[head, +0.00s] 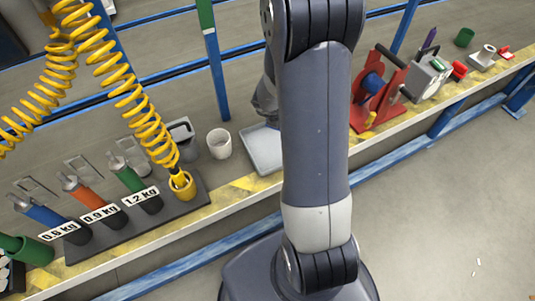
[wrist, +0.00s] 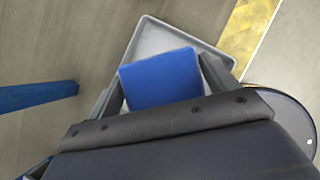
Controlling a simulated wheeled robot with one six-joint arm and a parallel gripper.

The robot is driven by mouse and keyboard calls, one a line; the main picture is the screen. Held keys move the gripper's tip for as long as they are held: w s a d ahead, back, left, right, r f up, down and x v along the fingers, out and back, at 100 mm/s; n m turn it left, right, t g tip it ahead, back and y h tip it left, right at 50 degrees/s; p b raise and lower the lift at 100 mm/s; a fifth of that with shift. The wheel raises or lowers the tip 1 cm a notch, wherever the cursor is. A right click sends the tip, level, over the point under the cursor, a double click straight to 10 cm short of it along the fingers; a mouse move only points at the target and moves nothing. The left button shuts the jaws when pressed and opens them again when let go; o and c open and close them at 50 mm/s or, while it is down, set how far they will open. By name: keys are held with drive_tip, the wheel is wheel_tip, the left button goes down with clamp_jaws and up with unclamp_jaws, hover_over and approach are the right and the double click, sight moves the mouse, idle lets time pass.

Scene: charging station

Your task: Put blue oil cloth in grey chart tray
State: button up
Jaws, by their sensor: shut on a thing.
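The blue oil cloth (wrist: 160,78) shows in the wrist view as a flat blue square between the fingers of my gripper (wrist: 163,84), which is shut on it. The grey chart tray (wrist: 152,38) lies behind and below the cloth in that view, with its rim showing on both sides. I cannot tell whether the cloth touches the tray. In the head view the tray (head: 260,152) sits on the bench, partly hidden by my arm. My gripper there is mostly hidden behind the arm, above the tray, and the cloth is not visible.
A white cup (head: 219,144) and a grey container (head: 181,132) stand left of the tray. A blue post (head: 214,65) rises behind them. Labelled canisters stand in a dark rack (head: 140,215) at left, with a yellow coiled hose (head: 125,85) above. A red reel stand (head: 375,95) is at right.

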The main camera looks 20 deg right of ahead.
sight(277, 142)
drive_tip(key=shift+a+f+n+b, duration=0.3)
drive_tip(key=shift+a+f+b, duration=0.3)
drive_tip(key=shift+a, duration=0.3)
wheel_tip(277, 142, down, 4)
drive_tip(key=b, duration=0.3)
drive_tip(key=shift+f+b, duration=1.65)
drive_tip(key=shift+f, duration=0.65)
drive_tip(key=shift+f, duration=0.1)
drive_tip(key=shift+f, duration=0.15)
drive_tip(key=o, duration=0.9)
